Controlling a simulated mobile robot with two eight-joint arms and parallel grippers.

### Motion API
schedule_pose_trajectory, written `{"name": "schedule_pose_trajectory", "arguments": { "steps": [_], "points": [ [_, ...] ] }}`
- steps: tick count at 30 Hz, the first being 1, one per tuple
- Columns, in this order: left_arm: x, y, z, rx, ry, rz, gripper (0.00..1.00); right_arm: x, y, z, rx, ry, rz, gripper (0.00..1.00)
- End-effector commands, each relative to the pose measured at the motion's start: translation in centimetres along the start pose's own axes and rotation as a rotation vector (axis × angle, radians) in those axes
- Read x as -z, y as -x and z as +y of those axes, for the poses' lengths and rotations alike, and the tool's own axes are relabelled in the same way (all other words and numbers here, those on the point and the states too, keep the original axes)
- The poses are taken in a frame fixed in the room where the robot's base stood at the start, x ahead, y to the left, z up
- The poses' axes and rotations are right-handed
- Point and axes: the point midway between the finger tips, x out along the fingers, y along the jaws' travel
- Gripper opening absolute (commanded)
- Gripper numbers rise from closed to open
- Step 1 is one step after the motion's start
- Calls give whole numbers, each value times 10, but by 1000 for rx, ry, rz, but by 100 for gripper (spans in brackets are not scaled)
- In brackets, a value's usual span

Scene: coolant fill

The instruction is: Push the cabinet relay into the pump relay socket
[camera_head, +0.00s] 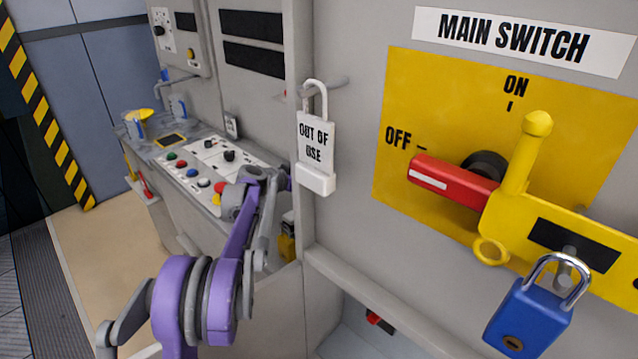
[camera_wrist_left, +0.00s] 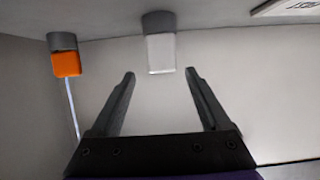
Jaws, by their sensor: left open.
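In the left wrist view, my left gripper (camera_wrist_left: 159,72) is open, with its two dark fingers apart and nothing between them. Beyond the fingertips, a pale, clear-looking block (camera_wrist_left: 161,55) sits on a grey round base (camera_wrist_left: 158,22) on the wall; it may be a relay, but I cannot tell. An orange block (camera_wrist_left: 66,64) on a similar grey base is to the left, with a thin pale strip below it. In the head view my purple left arm reaches toward the cabinet, and its fingers are hidden by the cabinet edge. I cannot identify the pump relay socket. My right gripper is not in view.
The main switch panel (camera_head: 400,70) with a red handle (camera_head: 440,181), yellow hasp and blue padlock (camera_head: 527,318) fills the right. A white "out of use" padlock (camera_head: 316,150) hangs left of it. A console (camera_head: 205,165) with buttons stands behind my arm. A small red-and-black item (camera_head: 379,322) lies low.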

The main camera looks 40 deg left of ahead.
Motion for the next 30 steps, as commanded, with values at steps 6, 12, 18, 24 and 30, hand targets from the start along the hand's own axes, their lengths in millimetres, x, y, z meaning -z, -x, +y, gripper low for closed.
{"name": "schedule_pose_trajectory", "arguments": {
  "steps": [6,12,18,24,30],
  "points": [
    [-1,-20,0,-1,1,-1,80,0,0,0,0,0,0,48],
    [-6,-48,-4,-2,1,-1,80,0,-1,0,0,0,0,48],
    [-6,-68,-4,-2,0,-1,80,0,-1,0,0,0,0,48],
    [-6,-69,-4,-1,1,-1,80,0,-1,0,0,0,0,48],
    [-6,-69,-4,-1,1,-1,51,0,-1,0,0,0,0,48]
  ]
}}
